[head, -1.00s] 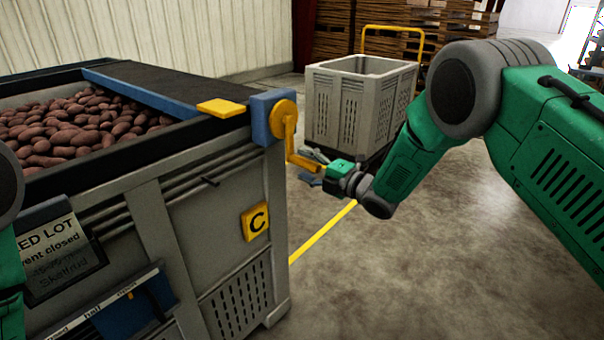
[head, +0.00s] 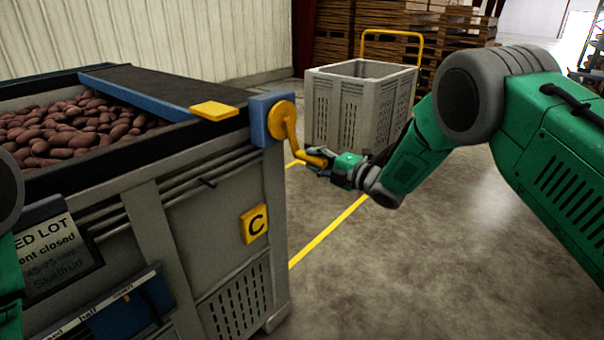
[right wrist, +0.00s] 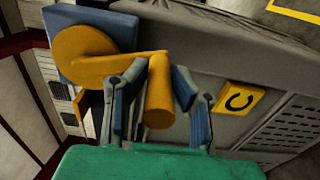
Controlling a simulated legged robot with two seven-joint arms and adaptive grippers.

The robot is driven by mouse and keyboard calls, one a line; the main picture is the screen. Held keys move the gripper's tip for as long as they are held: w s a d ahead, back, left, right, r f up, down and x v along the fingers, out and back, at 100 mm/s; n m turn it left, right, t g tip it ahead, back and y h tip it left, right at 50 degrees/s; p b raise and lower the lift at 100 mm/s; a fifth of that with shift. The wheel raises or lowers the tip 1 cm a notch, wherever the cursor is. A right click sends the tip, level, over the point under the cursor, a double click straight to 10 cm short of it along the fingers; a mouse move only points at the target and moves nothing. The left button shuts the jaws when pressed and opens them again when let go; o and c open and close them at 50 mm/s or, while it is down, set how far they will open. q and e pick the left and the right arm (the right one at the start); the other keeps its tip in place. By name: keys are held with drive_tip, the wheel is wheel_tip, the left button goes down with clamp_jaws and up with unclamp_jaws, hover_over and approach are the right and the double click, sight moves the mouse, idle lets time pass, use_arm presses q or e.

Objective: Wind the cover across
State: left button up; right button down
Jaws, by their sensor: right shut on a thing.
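The grey crate (head: 235,235) is filled with reddish potatoes (head: 70,122). A dark cover (head: 165,88) with a blue leading bar (head: 138,95) lies over the right part of its top; the potatoes left of the bar are bare. A yellow crank (head: 284,122) is mounted on a blue plate (head: 258,119) at the crate's corner. My right gripper (head: 322,160) is shut on the crank's handle. In the right wrist view the handle (right wrist: 160,95) stands between the two fingers (right wrist: 155,105). My left gripper is out of view; only bits of that arm show at the left edge.
A yellow pad (head: 214,111) sits on the crate's rim by the crank. A yellow C sign (head: 254,223) and a label board (head: 55,255) are on its sides. A grey bin (head: 360,105) with a yellow handle stands behind the crank. The floor at right is open.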

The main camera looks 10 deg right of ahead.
drive_tip(key=w+d+r+p, duration=0.2)
drive_tip(key=w+d+r, duration=0.2)
drive_tip(key=r, duration=0.5)
drive_tip(key=shift+d+r+p, duration=0.3)
drive_tip(key=shift+d+p, duration=0.1)
drive_tip(key=shift+d, duration=0.05)
idle(0.3)
drive_tip(key=s+a+r+p, duration=0.5)
drive_tip(key=s+a+r, duration=0.1)
drive_tip(key=a+r, duration=0.2)
drive_tip(key=shift+s+r+p, duration=0.25)
drive_tip(key=shift+r+p, duration=0.05)
drive_tip(key=shift+r, duration=0.35)
idle(0.6)
